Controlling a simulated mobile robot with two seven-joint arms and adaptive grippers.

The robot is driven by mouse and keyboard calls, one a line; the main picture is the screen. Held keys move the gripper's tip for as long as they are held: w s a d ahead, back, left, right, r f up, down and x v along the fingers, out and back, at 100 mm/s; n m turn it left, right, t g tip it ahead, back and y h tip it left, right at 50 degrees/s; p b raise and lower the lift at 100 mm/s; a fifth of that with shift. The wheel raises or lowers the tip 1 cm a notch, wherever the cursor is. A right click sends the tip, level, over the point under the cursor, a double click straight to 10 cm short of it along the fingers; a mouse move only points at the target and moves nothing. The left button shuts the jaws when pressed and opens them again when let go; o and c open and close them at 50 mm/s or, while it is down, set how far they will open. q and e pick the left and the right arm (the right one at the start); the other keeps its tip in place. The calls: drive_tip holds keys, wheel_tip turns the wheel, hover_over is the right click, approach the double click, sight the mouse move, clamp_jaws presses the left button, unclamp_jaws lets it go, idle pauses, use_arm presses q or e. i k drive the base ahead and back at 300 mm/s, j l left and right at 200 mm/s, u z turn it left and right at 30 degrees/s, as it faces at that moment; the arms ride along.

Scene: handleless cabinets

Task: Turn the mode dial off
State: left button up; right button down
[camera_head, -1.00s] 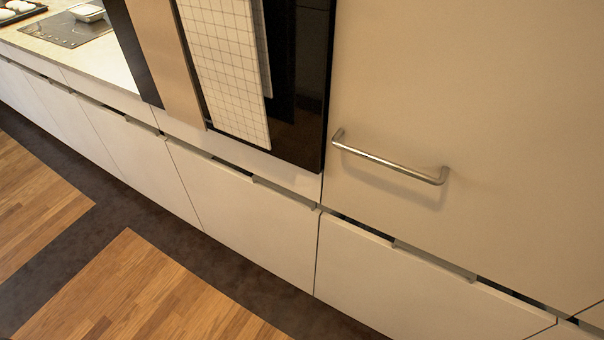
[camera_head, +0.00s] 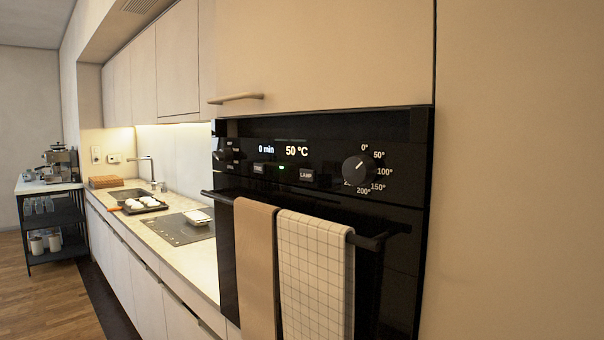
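The black built-in oven (camera_head: 400,230) stands on the right in the head view, seen at an angle. A small dark dial (camera_head: 219,155) at the left end of its control panel has small labels beside it, too small to read; its setting cannot be told. A second dial (camera_head: 356,169) at the right end has a temperature scale from 0° to 200°. The display (camera_head: 283,151) reads 0 min and 50 °C. A small green light (camera_head: 282,167) glows below it. Neither of my grippers is in view.
A brown towel (camera_head: 257,260) and a checked towel (camera_head: 316,270) hang on the oven handle (camera_head: 375,242), which sticks out below the panel. A counter (camera_head: 190,262) with a cooktop (camera_head: 178,229) runs to the left. A cabinet handle (camera_head: 236,98) juts out above the oven.

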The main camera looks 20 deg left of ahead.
sight(225, 155)
drive_tip(key=i+l+u, duration=0.15)
drive_tip(key=i+u, duration=0.25)
drive_tip(key=i+l+u, duration=0.2)
drive_tip(key=u, duration=0.25)
